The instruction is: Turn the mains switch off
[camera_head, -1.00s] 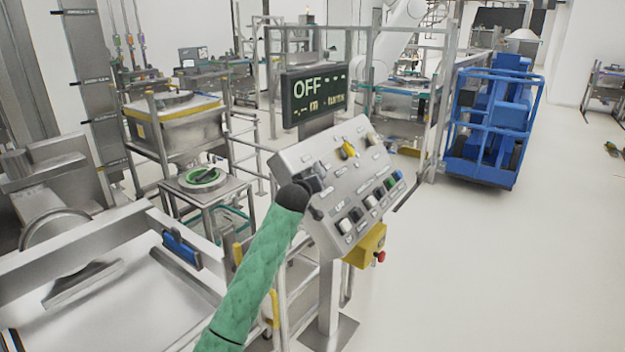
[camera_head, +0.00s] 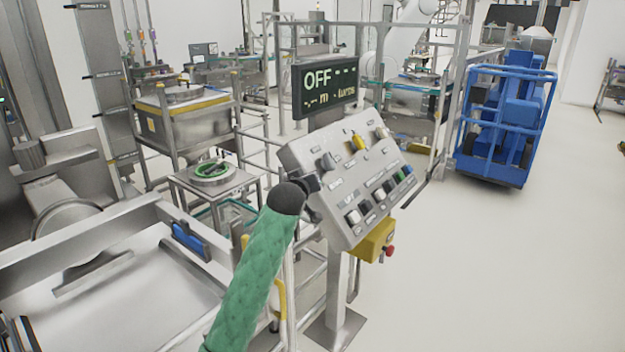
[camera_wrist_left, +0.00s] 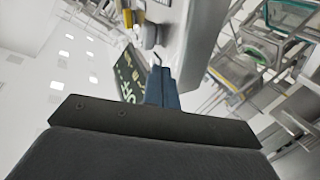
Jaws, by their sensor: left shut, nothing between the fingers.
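The display (camera_head: 327,87) above reads OFF. My left gripper (camera_head: 313,183) is shut and empty at the panel's left edge, just below the dark knob and seemingly apart from it. In the left wrist view its closed fingers (camera_wrist_left: 161,88) point toward the panel. My right gripper is out of view.
A yellow box (camera_head: 371,243) with a red button hangs below the panel beside its post (camera_head: 338,290). A steel table or tray (camera_head: 130,290) lies at the left. A blue cart (camera_head: 505,120) stands at the back right. The floor right of the panel is clear.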

